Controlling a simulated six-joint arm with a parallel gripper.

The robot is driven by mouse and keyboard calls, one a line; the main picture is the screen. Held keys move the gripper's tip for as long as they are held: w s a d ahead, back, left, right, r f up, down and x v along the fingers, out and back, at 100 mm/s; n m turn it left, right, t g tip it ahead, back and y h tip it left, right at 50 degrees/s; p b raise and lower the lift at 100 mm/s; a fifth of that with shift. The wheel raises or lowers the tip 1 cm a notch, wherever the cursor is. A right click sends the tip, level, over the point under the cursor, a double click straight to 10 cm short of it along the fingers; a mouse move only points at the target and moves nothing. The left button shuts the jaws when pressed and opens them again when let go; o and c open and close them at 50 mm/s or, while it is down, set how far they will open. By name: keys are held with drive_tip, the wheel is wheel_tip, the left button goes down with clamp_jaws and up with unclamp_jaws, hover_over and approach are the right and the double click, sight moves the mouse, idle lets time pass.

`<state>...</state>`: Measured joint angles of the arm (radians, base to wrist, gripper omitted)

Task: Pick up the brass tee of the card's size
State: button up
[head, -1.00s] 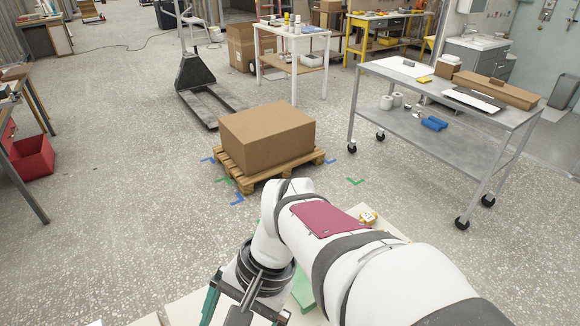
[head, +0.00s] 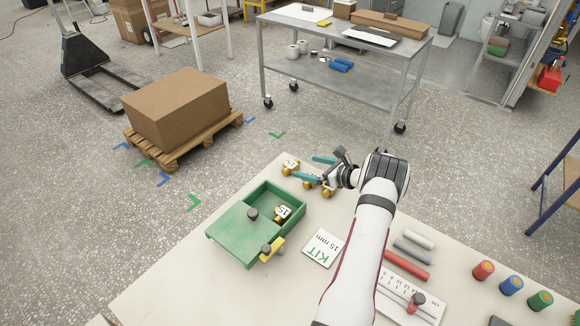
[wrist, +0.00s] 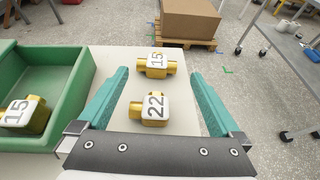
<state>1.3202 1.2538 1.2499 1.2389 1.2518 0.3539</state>
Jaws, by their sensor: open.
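The white card (head: 322,249) on the table reads "KIT 15 mm". A brass tee tagged 15 (head: 290,166) lies near the far table edge; it also shows in the wrist view (wrist: 157,63). A brass tee tagged 22 (wrist: 152,108) lies nearer, between my open fingers in the wrist picture, not gripped. Another brass piece (head: 327,191) shows below my gripper in the head view; its tag is unreadable. Another brass tee tagged 15 (head: 283,213) lies in the green box (head: 236,239). My gripper (head: 314,168) is open and empty, pointing towards the far tee.
The green box stands left of my gripper, with a dark knob and a yellow piece on its near part. Coloured rods (head: 405,264), a ruler plate (head: 408,292) and several coloured cylinders (head: 511,285) lie to the right. A carton (head: 176,105) on a pallet stands beyond the table.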

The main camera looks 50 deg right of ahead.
sight(294, 165)
drive_tip(key=x, duration=0.6)
drive_tip(key=shift+a+f, duration=0.15)
drive_tip(key=shift+a, duration=0.15)
drive_tip(key=c, duration=1.2)
